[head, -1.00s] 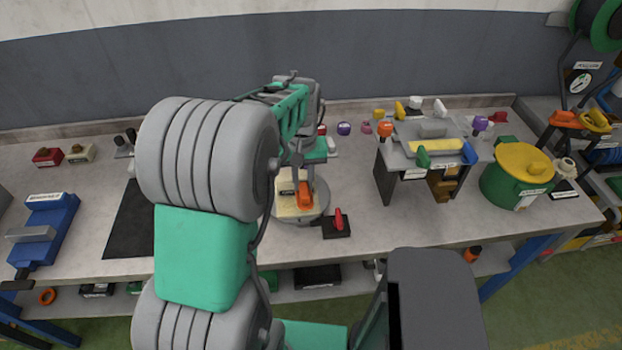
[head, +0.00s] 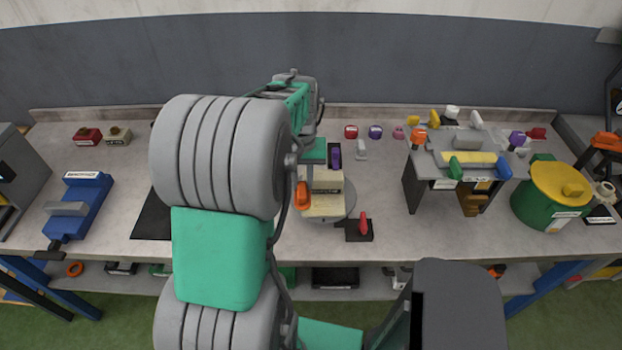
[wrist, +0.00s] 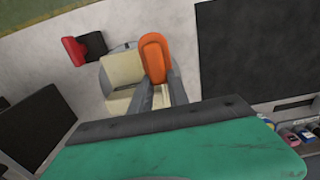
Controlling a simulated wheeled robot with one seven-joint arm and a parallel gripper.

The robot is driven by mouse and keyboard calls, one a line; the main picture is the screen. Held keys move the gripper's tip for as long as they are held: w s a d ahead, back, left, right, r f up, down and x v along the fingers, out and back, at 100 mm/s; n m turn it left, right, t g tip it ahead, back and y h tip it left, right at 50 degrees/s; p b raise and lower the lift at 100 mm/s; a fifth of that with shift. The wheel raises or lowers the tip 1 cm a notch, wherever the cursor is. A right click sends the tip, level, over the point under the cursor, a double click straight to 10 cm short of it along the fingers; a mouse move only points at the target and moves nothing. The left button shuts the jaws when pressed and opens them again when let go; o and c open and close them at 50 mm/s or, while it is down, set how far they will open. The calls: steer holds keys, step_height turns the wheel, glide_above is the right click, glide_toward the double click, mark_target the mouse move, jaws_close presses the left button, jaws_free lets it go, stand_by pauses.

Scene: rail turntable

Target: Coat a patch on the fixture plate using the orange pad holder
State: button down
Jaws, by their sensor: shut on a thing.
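The orange pad holder (head: 302,195) is in my gripper (wrist: 158,92), whose grey fingers are shut on it in the wrist view. The holder (wrist: 153,52) stands over the edge of the cream plate (wrist: 122,68), which I take for the fixture plate. In the head view this plate (head: 328,182) sits on a round grey turntable (head: 345,207), with the holder at its left side. I cannot tell whether the pad touches the plate. My arm hides part of the turntable and most of the gripper in the head view.
A red-handled lever on a black base (head: 363,230) stands in front of the turntable. A dark stand (head: 455,165) and a green-yellow pot (head: 552,195) are to the right. A blue vise (head: 78,208) is at left. A dark mat (head: 153,215) lies left of my arm.

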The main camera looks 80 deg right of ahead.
step_height(320, 180, up, 4)
steer(key=p, duration=0.3)
steer(key=shift+r, duration=1)
steer(key=shift+r, duration=1.5)
